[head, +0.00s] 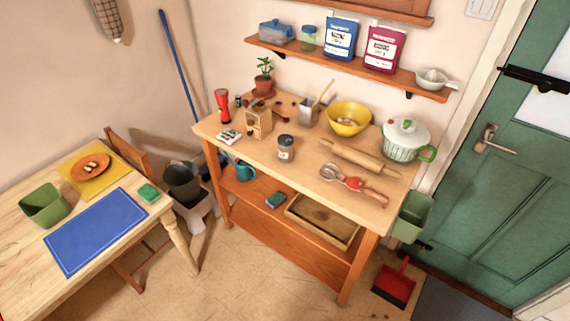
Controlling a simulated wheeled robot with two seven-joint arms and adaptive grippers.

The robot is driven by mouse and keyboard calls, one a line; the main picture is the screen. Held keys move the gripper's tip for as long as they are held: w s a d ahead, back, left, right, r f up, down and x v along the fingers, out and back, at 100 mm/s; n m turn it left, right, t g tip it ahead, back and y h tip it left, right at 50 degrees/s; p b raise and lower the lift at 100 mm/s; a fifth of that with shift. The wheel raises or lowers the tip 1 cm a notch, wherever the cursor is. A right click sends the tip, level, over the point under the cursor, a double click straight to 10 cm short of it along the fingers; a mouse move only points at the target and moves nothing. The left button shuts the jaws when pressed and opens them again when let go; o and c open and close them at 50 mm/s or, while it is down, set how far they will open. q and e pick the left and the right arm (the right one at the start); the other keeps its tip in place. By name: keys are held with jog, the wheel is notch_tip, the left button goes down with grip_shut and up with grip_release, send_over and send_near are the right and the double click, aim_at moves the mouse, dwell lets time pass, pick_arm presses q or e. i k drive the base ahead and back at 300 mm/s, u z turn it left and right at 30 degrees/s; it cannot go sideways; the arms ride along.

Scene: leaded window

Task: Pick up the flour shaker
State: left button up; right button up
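What looks like the flour shaker (286,148) is a small clear jar with a dark grey lid and a pale label. It stands upright near the front edge of the wooden workbench (256,156), about the middle of its length. Nothing covers it from this view. Neither of my grippers shows in the head view.
A dining table (145,216) stands left; floor in front is clear.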

aim_at(285, 153)
jog(key=u, duration=0.5)
jog(key=i, duration=0.45)
jog(key=u, duration=0.35)
